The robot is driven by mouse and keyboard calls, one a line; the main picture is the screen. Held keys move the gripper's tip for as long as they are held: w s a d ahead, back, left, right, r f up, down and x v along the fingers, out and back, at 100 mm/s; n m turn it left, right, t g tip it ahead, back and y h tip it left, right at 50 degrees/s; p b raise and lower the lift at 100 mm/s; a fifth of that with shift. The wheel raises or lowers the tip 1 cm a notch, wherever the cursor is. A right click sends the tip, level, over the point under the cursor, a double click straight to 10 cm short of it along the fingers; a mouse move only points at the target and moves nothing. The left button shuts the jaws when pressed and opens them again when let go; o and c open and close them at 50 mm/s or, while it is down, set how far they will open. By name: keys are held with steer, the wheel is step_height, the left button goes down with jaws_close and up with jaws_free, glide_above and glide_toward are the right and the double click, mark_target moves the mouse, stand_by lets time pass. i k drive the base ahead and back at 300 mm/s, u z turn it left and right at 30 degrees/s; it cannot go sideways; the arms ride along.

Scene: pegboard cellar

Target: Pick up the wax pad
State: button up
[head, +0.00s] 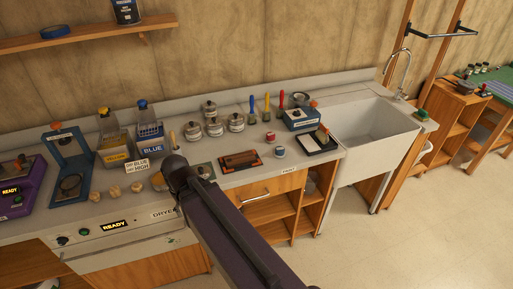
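I cannot tell for sure which thing is the wax pad. A brown, block-like piece (239,159) lies on a dark, orange-edged mat on the counter, right of my arm. A black tray (318,144) near the sink holds a pale sheet and a small upright piece too small to name. My purple arm rises from the bottom edge to a dark joint over the counter's front. My gripper does not show, and the arm hides part of the counter.
The counter (292,167) also bears yellow and blue containers, several lidded metal jars (214,127), upright coloured tools (267,106), small spools and a blue box (302,119). A white sink (375,133) stands at right. A READY-marked dryer (117,225) is at front left. Floor at right is clear.

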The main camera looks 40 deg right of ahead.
mark_target(270, 138)
steer(key=u, duration=0.05)
steer(key=k, duration=1.35)
steer(key=i, duration=1.25)
steer(key=z, duration=1)
steer(key=i, duration=0.5)
steer(key=z, duration=0.25)
